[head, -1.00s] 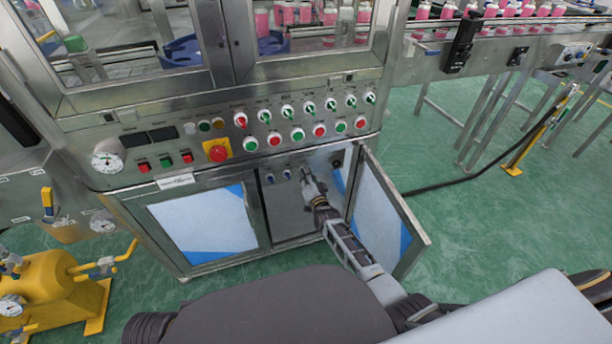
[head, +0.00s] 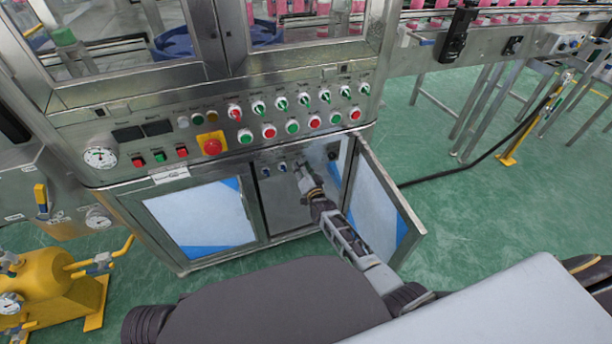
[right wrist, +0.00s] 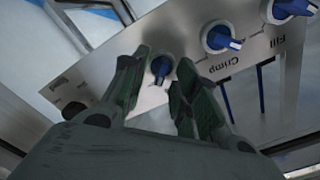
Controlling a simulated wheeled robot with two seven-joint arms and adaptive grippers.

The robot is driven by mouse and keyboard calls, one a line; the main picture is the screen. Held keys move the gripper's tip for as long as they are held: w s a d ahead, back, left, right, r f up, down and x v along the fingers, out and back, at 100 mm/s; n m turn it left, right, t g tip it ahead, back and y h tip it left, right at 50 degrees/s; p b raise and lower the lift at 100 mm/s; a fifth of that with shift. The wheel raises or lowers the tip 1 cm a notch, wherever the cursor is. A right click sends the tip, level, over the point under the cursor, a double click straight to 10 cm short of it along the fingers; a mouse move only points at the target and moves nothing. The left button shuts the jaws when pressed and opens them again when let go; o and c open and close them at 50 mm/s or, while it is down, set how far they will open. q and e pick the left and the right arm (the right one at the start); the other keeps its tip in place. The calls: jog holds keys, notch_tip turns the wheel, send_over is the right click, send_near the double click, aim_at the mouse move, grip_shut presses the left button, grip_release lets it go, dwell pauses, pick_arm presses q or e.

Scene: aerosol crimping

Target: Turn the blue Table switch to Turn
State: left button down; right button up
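In the right wrist view a small metal panel carries a row of blue knobs: the Fill knob (right wrist: 290,9), the Crimp knob (right wrist: 221,38) and a third blue knob (right wrist: 161,68). The third knob's label is hidden, so I cannot read whether it says Table. My right gripper (right wrist: 160,62) is open, one finger on either side of the third knob, with visible gaps. In the head view my right gripper (head: 300,170) is inside the open cabinet at the panel, covering this knob. Two blue knobs (head: 266,171) show left of it. My left gripper is not in view.
The open cabinet door (head: 385,205) stands to the right of my right arm. Above is the main control panel with a red emergency button (head: 211,146) and several knobs. A yellow tank (head: 50,285) stands at lower left.

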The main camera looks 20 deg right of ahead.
jog(key=shift+s, duration=0.1)
jog(key=s, duration=1.1)
jog(key=shift+s+d, duration=0.25)
jog(key=shift+s, duration=0.1)
dwell(2.4)
